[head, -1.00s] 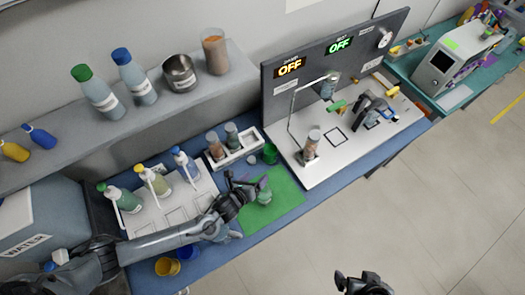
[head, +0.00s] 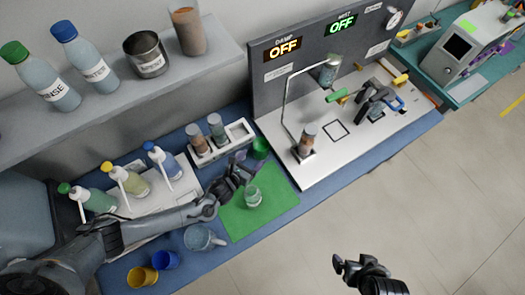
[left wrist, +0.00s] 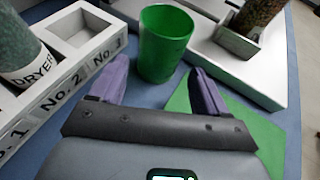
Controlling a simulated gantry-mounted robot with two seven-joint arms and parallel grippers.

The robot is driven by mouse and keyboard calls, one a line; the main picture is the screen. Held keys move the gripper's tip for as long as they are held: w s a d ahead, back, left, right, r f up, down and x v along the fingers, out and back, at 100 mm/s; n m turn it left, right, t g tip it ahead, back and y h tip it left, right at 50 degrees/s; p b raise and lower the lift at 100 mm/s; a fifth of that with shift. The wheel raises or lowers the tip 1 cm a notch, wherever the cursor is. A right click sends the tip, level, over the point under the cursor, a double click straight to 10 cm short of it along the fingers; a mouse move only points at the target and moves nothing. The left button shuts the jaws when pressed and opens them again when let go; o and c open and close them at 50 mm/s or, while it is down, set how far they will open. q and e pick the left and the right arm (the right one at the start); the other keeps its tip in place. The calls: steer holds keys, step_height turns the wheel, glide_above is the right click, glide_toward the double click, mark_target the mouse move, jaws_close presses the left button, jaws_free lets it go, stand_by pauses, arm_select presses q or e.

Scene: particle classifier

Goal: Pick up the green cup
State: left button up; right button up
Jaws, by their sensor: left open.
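The green cup (head: 260,148) stands upright on the blue bench, just behind the green mat (head: 236,217) and beside the numbered rack. In the left wrist view the green cup (left wrist: 165,43) is directly ahead, a little beyond the fingertips. My left gripper (head: 247,166) is open, with its purple fingers (left wrist: 155,78) apart and nothing between them. It points at the cup from the front and appears not to touch it. My right gripper (head: 350,264) is near the bottom of the head view, over the floor, away from the cup; its jaw opening is unclear.
A white rack (head: 236,139) with two filled jars is just left of the cup. The white machine base (head: 305,178) is to its right. A clear glass (head: 253,196) stands on the mat. A jug (head: 203,238), yellow cup (head: 142,276) and blue cup (head: 165,260) stand at the front.

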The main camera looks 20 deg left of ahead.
mark_target(264, 147)
arm_select(q)
steer(key=shift+w+d+f+b, duration=0.1)
steer(key=shift+w+f+b, duration=0.35)
steer(key=shift+f, duration=0.25)
steer(key=b+x, duration=0.5)
steer(key=shift+w+f, duration=0.2)
steer(key=shift+w+d+f+b, duration=0.1)
steer(key=shift+w+d+b, duration=0.1)
steer(key=shift+w+b, duration=0.5)
steer(key=c, duration=0.8)
steer(key=shift+r, duration=0.25)
